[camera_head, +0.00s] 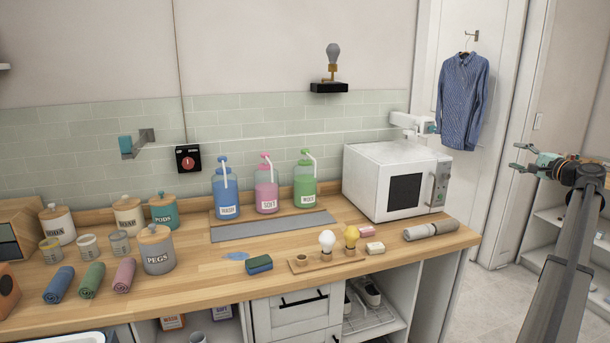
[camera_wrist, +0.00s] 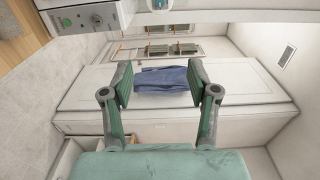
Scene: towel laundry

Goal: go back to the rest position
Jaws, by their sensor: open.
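My gripper (camera_head: 527,158) is at the right side of the head view, raised in free air to the right of the counter. In the wrist view my gripper (camera_wrist: 159,84) has its two fingers wide apart with nothing between them. A blue shirt (camera_head: 463,101) hangs on a hanger on the white door, beyond my gripper. The shirt (camera_wrist: 162,79) shows sideways in the wrist view, behind the gap between the fingers and well away from them.
The wooden counter (camera_head: 190,292) holds a white microwave (camera_head: 365,183), three pump bottles including a pink one (camera_head: 266,190), several canisters and rolled towels (camera_head: 91,279). A grey shelf unit (camera_head: 545,219) stands at right. The floor (camera_head: 487,300) between them is clear.

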